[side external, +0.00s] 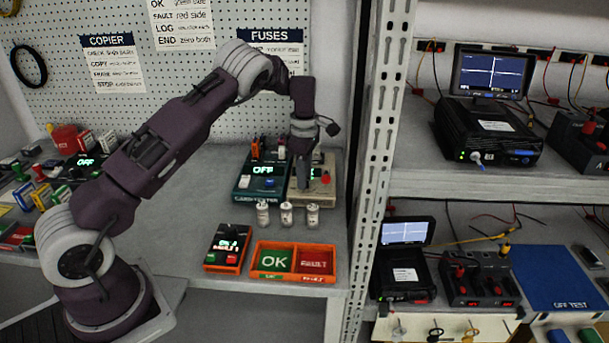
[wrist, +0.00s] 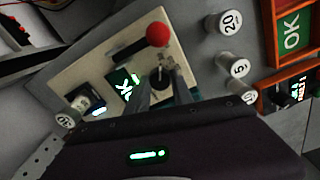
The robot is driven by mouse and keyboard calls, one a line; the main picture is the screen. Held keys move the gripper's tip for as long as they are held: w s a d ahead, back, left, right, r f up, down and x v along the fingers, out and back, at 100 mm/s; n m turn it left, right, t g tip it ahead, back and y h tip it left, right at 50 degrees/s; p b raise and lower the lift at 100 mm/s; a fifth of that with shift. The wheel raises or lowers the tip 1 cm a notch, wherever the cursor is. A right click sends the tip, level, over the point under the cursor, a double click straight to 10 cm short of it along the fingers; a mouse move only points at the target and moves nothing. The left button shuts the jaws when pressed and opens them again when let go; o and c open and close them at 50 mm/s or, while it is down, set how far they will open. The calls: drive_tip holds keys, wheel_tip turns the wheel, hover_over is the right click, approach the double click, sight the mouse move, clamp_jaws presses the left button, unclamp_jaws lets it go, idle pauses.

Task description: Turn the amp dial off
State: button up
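A beige panel unit (side external: 325,190) stands on the bench, and it fills the middle of the wrist view (wrist: 95,68). It carries a red-ball lever (wrist: 157,35), a small lit green display (wrist: 125,84) whose text is not fully readable, and a small dark dial (wrist: 158,76). I take this dial to be the amp dial; no label confirms it. My gripper (wrist: 161,79) points down at the panel with its fingers apart, one on each side of the dial. I cannot tell whether they touch it. In the side view my gripper (side external: 303,183) hides the dial.
A teal meter (side external: 243,187) reading OFF stands directly left. Several white cylinders (side external: 286,214) stand in front. An orange OK/FAULT tray (side external: 292,279) and a small orange-framed box (side external: 226,258) sit near the front edge. A metal rack post (side external: 375,150) rises to the right.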

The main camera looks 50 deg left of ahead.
clamp_jaws()
drive_tip(key=m, duration=0.8)
drive_tip(key=shift+m, duration=0.3)
drive_tip(key=m, duration=0.3)
drive_tip(key=shift+m, duration=0.3)
drive_tip(key=m, duration=1.1)
drive_tip(key=shift+m, duration=0.3)
